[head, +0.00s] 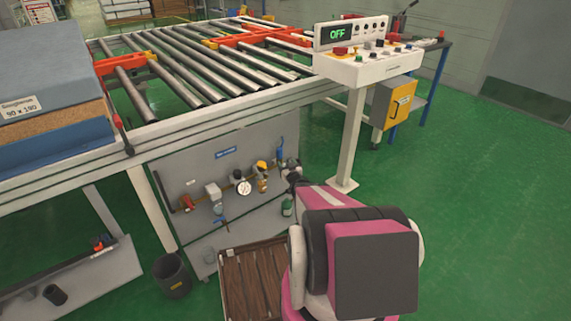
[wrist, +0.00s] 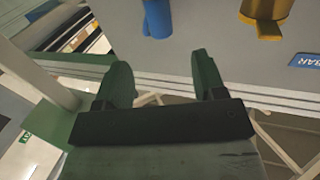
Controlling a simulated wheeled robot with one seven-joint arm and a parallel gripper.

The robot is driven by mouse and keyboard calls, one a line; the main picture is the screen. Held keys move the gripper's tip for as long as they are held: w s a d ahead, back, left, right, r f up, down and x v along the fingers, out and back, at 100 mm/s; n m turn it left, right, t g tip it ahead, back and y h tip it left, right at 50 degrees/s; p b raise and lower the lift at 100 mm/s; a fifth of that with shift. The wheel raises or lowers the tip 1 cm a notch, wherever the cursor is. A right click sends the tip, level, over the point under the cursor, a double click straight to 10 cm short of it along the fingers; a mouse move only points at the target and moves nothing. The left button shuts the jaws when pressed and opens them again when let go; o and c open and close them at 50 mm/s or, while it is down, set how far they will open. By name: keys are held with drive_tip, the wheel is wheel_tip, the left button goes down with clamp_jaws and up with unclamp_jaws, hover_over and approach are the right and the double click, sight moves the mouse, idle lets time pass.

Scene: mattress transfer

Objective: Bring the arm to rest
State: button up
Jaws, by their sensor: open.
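My gripper (wrist: 162,85) shows in the wrist view with its two dark green fingers spread apart and nothing between them. It is close to the grey panel under the conveyor, with a blue part (wrist: 158,18) and a yellow part (wrist: 268,15) just beyond the fingers. In the head view my pink and black arm stands at the lower middle, reaching toward the right side of the grey panel (head: 205,180). The gripper itself is mostly hidden there behind my arm.
A roller conveyor (head: 170,75) carries stacked mattresses (head: 50,60) at left. A control console (head: 365,68) reading OFF stands at right on a post. A wooden pallet (head: 250,280) and a dark bin (head: 172,275) are on the floor. Green floor (head: 480,220) is clear at right.

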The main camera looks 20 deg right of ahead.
idle(0.3)
drive_tip(key=s+a+r+g, duration=0.5)
drive_tip(key=s+g, duration=0.4)
drive_tip(key=s, duration=0.2)
drive_tip(key=s+a+r+g, duration=0.5)
drive_tip(key=s+a+g, duration=0.3)
drive_tip(key=s, duration=0.3)
drive_tip(key=shift+s+a+g+h, duration=0.15)
drive_tip(key=shift+g+h, duration=0.15)
drive_tip(key=shift+g, duration=0.2)
drive_tip(key=shift+c, duration=0.3)
